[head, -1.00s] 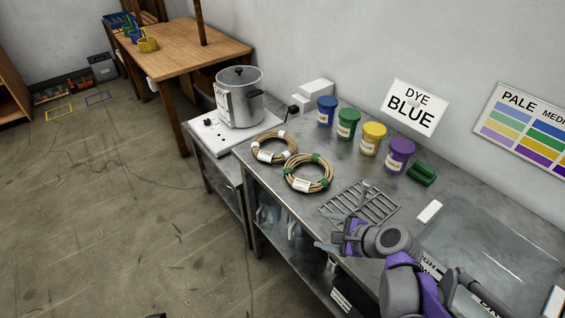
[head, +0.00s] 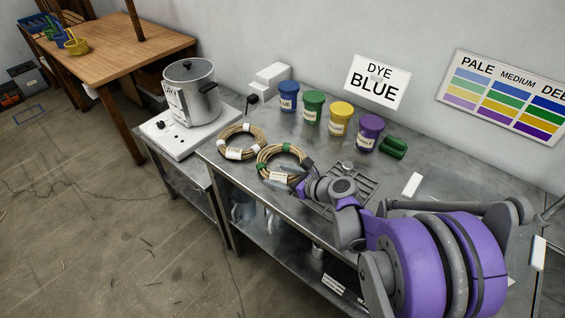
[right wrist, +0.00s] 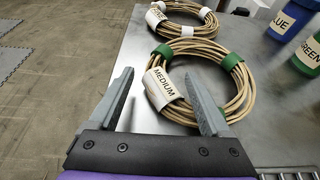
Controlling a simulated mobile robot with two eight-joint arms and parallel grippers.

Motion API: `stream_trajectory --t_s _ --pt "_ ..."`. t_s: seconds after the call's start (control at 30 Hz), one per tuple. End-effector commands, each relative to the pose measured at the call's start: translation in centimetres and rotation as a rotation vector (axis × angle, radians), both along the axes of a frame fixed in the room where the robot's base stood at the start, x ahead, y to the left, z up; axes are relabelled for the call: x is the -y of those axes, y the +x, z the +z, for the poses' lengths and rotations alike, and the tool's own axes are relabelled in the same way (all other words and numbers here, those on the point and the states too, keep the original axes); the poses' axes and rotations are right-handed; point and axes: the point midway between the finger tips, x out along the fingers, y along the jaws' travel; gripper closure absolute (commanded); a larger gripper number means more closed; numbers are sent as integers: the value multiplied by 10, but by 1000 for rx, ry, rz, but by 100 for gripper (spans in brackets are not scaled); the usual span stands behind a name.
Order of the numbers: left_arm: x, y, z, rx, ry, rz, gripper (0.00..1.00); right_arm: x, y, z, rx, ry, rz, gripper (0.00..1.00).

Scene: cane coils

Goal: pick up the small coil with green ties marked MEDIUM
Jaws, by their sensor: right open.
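The small cane coil with green ties (head: 263,157) lies flat near the front edge of the steel bench. In the right wrist view the same coil (right wrist: 206,48) shows its tag (right wrist: 160,88) reading MEDIUM. My right gripper (head: 285,183) is at the near side of this coil. In the right wrist view my right gripper (right wrist: 160,100) is open, with its right finger in front of the coil and its left finger over the bench edge. Nothing is held. I cannot tell the exact height of the fingers. My left gripper is not in view.
A coil with white ties (head: 240,154) lies just beyond, close to the green-tied one. Blue (head: 288,96), green (head: 313,106), yellow (head: 340,118) and purple (head: 368,133) tubs stand behind. A wire rack (head: 362,174) lies to the right. A pot (head: 191,92) stands on the left.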

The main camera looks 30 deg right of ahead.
Motion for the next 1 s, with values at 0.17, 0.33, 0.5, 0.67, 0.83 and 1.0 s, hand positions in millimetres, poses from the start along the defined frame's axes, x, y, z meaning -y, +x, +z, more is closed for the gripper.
stream_trajectory --t_s 0.17,0.33,0.5,0.67,0.83,1.0 --pt "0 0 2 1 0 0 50 -12 25 -10 1 1 3 18" --pt "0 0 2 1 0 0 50 -16 37 -16 0 -1 1 18" --pt "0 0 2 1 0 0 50 -16 37 -16 0 0 0 18" --pt "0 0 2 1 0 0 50 -16 37 -16 0 -1 0 38" --pt "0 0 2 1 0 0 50 -16 37 -16 0 -1 0 69" --pt "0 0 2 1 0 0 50 -16 37 -16 0 -1 0 99"
